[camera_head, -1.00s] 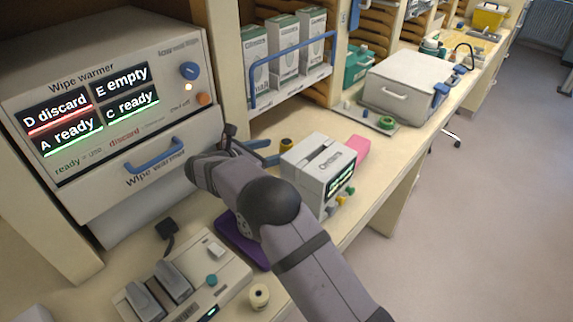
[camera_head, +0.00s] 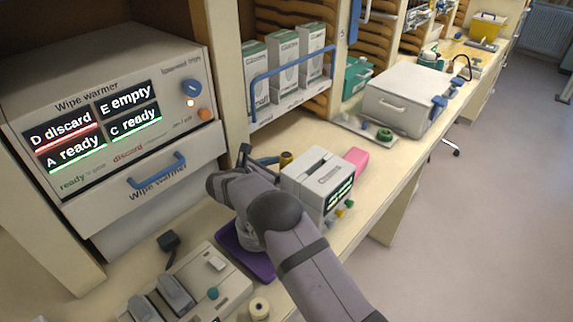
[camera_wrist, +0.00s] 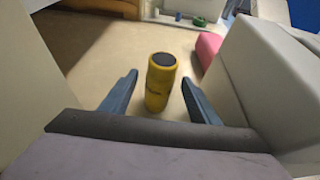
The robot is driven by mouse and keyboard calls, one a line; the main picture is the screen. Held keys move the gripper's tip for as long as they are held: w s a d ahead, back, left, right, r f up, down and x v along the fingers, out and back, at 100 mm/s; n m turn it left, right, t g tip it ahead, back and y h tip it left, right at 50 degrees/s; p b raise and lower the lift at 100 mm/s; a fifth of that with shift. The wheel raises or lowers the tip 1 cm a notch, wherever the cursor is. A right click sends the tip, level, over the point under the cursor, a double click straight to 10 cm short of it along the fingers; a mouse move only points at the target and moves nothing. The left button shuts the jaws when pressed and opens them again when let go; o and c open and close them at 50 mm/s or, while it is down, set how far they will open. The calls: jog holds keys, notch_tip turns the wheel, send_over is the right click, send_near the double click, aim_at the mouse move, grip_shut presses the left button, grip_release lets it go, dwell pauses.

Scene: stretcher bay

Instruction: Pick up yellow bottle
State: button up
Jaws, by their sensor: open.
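The yellow bottle (camera_wrist: 160,88) stands upright with a dark cap on the counter. In the wrist view it is between and slightly ahead of the blue fingers of my gripper (camera_wrist: 160,98), with gaps on both sides. My gripper is open and empty. In the head view, only the bottle's top (camera_head: 286,158) shows beside the white box, and the blue fingers (camera_head: 262,160) reach toward it from the left. The bottle's lower part is hidden there.
A white box with a display (camera_head: 318,185) stands close on the right. A pink block (camera_head: 356,160) lies behind it. The wipe warmer (camera_head: 110,130) rises on the left. A purple mat (camera_head: 240,252) lies under my arm. Bare counter shows beyond the bottle in the wrist view.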

jog(key=shift+x, duration=1)
jog(key=shift+r, duration=0.1)
jog(key=c, duration=1.3)
jog(key=shift+o, duration=0.2)
jog(key=shift+r, duration=0.15)
